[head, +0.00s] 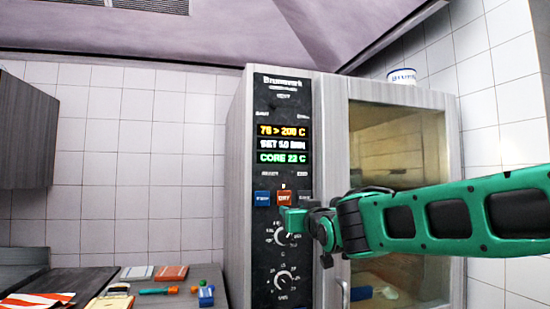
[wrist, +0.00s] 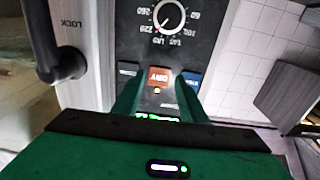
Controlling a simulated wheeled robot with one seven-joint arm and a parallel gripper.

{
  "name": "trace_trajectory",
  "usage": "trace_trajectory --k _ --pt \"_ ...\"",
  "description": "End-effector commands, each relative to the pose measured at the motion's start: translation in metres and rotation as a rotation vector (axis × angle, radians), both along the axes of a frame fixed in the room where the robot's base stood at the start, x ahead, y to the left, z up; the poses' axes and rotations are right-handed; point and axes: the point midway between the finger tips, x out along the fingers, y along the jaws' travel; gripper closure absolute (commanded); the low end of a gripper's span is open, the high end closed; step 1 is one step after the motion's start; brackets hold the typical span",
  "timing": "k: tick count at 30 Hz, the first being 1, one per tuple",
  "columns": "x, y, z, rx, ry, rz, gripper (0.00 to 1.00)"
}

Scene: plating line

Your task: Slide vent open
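The oven's dark control panel (head: 284,100) is in the middle of the head view. It carries lit displays (head: 283,143), a row of buttons with a red DRY button (head: 285,197) in the middle, and two round knobs (head: 281,283). I cannot make out a vent slider; the small labels are too blurred. My gripper (head: 292,216) is in front of the panel, just below the button row. In the upside-down wrist view, the two green fingers of my gripper (wrist: 156,92) are spread apart with nothing seen between them but the panel, on either side of the red button (wrist: 159,77).
The oven's glass door (head: 385,140) is right of the panel, behind my arm. A dark LOCK handle (wrist: 62,62) sticks out in the wrist view. A white tub (head: 402,76) stands on the oven.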

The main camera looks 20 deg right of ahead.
Motion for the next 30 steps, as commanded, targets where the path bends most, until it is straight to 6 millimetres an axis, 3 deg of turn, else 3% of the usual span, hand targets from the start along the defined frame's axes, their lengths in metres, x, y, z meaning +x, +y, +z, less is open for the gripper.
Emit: trace_trajectory --k 1,3,6,9,12,17,30 --pt "0.009 0.007 0.039 0.000 -0.116 0.006 0.61" --pt "0.013 0.014 0.093 0.000 -0.279 0.010 0.61" --pt "0.008 0.024 0.153 0.001 -0.475 0.016 0.61" --pt "-0.001 0.031 0.195 0.001 -0.621 0.020 0.61" --pt "-0.010 0.035 0.219 0.002 -0.711 0.023 0.61" --pt "-0.012 0.037 0.236 0.002 -0.761 0.023 0.61" --pt "0.038 0.036 0.284 0.001 -0.759 0.022 0.61"
